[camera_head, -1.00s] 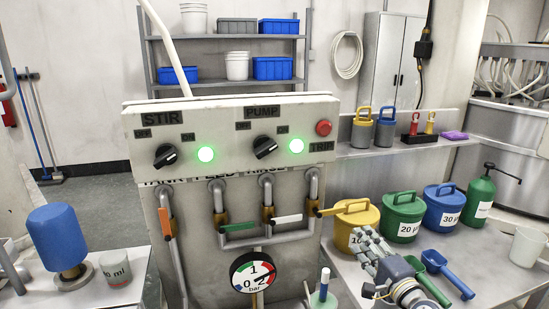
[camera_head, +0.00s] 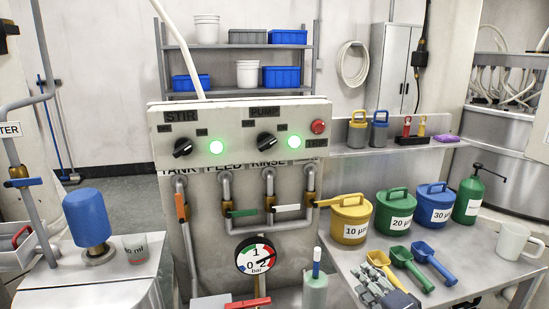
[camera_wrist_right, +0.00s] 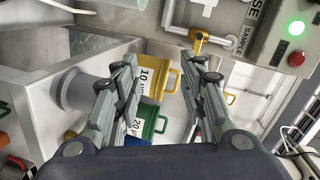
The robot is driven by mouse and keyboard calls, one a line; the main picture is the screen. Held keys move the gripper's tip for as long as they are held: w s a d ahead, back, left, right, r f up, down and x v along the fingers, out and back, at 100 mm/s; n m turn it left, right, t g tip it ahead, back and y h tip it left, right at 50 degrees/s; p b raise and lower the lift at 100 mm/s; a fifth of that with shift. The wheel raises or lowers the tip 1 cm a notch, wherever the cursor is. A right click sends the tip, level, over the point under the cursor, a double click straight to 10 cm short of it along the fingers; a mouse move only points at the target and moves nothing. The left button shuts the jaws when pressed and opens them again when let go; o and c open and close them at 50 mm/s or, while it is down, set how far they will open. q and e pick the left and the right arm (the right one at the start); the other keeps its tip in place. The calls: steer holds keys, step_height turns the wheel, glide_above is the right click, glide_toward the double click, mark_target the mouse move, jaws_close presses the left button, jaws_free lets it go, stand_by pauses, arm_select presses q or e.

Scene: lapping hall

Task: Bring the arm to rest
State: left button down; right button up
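My right gripper (camera_head: 375,283) shows at the bottom edge of the head view, over the front left part of the right steel table (camera_head: 465,293). In the right wrist view my right gripper (camera_wrist_right: 165,82) has its two fingers well apart with nothing between them. The yellow 10 µ pot (camera_wrist_right: 152,79) and green 20 µ pot (camera_wrist_right: 150,124) show beyond the gap, clear of the fingers. My left gripper and arm are in neither view.
The control panel (camera_head: 243,112) has two lit green lamps, with valves and a gauge (camera_head: 256,256) below. Lidded pots (camera_head: 351,219), scoops (camera_head: 434,262), a green pump bottle (camera_head: 468,200) and a white mug (camera_head: 516,240) stand on the right table.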

steer(key=s+a+f+n+g+h, duration=0.15)
steer(key=s+f+n+g, duration=0.25)
steer(key=s+f, duration=0.45)
steer(key=s+a+f+n+g, duration=0.3)
steer(key=s+f+n, duration=0.2)
steer(key=s, duration=0.6)
steer(key=s+d+f+n+g+h, duration=0.1)
steer(key=s+f+n+g, duration=0.15)
steer(key=s, duration=0.65)
steer(key=s+d+f+n+g+h, duration=0.1)
steer(key=s+d+n+g+h, duration=0.15)
steer(key=s, duration=0.55)
step_height(320, 180, down, 25)
steer(key=s+a+g, duration=0.1)
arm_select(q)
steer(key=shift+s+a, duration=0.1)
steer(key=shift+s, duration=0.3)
arm_select(e)
steer(key=s+d+f+g, duration=0.1)
steer(key=s+d+f, duration=0.2)
steer(key=s+f, duration=1.4)
steer(key=shift+s, duration=0.15)
steer(key=shift+f, duration=0.1)
